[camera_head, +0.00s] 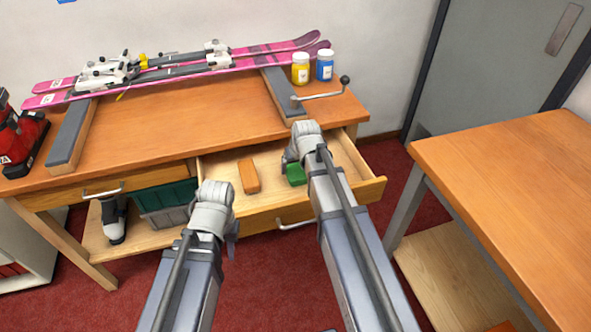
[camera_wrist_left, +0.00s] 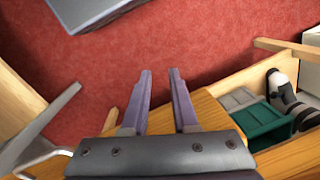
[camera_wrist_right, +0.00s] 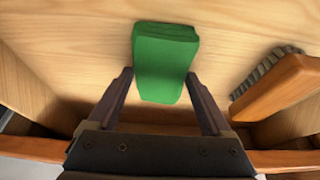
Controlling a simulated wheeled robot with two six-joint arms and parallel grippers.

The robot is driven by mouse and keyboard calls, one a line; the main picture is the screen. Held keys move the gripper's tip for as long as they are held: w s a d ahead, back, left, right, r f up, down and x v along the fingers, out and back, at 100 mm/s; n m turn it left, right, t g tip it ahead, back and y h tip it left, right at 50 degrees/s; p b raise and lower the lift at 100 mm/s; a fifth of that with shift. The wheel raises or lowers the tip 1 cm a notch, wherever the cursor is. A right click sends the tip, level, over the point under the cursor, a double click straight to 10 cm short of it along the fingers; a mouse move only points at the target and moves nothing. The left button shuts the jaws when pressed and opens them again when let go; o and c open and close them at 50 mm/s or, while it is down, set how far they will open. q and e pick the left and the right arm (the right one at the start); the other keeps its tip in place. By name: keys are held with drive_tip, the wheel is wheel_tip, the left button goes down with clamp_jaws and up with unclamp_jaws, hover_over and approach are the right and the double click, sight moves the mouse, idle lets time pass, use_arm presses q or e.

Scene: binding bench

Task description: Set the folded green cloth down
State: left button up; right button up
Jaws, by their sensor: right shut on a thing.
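The folded green cloth (camera_head: 296,175) is a small thick bundle inside the open drawer (camera_head: 365,195) of the workbench. My right gripper (camera_head: 290,163) reaches down into the drawer and is shut on the cloth. In the right wrist view the cloth (camera_wrist_right: 165,65) sits between the two fingertips, over the pale drawer floor (camera_wrist_right: 80,40). I cannot tell whether it touches the floor.
An orange wooden brush (camera_head: 248,176) with grey bristles lies in the drawer, left of the cloth. The bench top (camera_head: 190,120) holds pink skis (camera_head: 180,68), a yellow jar (camera_head: 300,69) and a blue jar (camera_head: 324,65). Another table (camera_head: 510,170) stands at the right.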

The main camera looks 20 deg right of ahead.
drive_tip(key=shift+f, duration=0.1)
drive_tip(key=o, duration=1)
drive_tip(key=p+v, duration=1.1)
drive_tip(key=v, duration=0.1)
drive_tip(key=s+a+n+g, duration=0.1)
drive_tip(key=s+a, duration=0.3)
drive_tip(key=s, duration=0.2)
drive_tip(key=s+a+f+n+g+h, duration=0.1)
drive_tip(key=s+a+g, duration=0.1)
drive_tip(key=s+a, duration=0.3)
drive_tip(key=s+a+n+g, duration=0.1)
drive_tip(key=s+a, duration=0.3)
drive_tip(key=s, duration=0.4)
drive_tip(key=shift+a+f+g+h, duration=0.15)
drive_tip(key=shift+a+g+h, duration=0.15)
drive_tip(key=shift+g, duration=0.1)
